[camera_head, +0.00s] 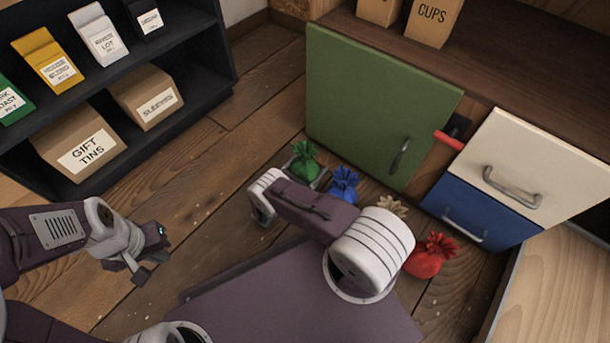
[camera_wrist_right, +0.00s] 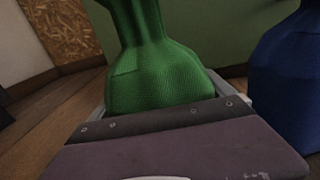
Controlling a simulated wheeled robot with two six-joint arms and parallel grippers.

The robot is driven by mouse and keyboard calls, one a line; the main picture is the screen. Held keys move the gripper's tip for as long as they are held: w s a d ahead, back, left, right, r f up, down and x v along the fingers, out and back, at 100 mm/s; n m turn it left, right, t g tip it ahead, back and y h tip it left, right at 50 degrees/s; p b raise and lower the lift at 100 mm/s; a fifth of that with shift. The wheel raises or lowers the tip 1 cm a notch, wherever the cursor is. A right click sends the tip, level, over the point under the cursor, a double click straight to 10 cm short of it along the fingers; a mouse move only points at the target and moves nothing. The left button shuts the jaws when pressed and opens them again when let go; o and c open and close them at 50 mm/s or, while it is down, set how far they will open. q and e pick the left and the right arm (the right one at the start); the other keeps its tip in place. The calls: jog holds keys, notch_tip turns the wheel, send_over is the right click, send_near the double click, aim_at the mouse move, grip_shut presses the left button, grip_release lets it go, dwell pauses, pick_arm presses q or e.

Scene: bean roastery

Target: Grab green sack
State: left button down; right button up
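The green sack (camera_head: 305,162) stands on the floor in front of the green cabinet door, with a gathered, tied top. My right gripper (camera_head: 308,178) is low at the sack, with its fingers apart on either side of it. In the right wrist view the green sack (camera_wrist_right: 158,75) fills the middle, between grey finger edges at its left and right. Its base is hidden behind the gripper body. I see no clear squeeze on the cloth. My left gripper (camera_head: 143,268) hangs empty over the floor at the left; its finger gap is unclear.
A blue sack (camera_head: 344,184) stands close right of the green one; it also shows in the wrist view (camera_wrist_right: 288,75). A beige sack (camera_head: 391,206) and a red sack (camera_head: 427,257) stand further right. The green door (camera_head: 375,105) is behind. Floor is free leftward, up to the dark shelf (camera_head: 205,85).

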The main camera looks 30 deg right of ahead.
jog(key=c, duration=1.5)
notch_tip(320, 180, up, 10)
jog(key=p, duration=0.8)
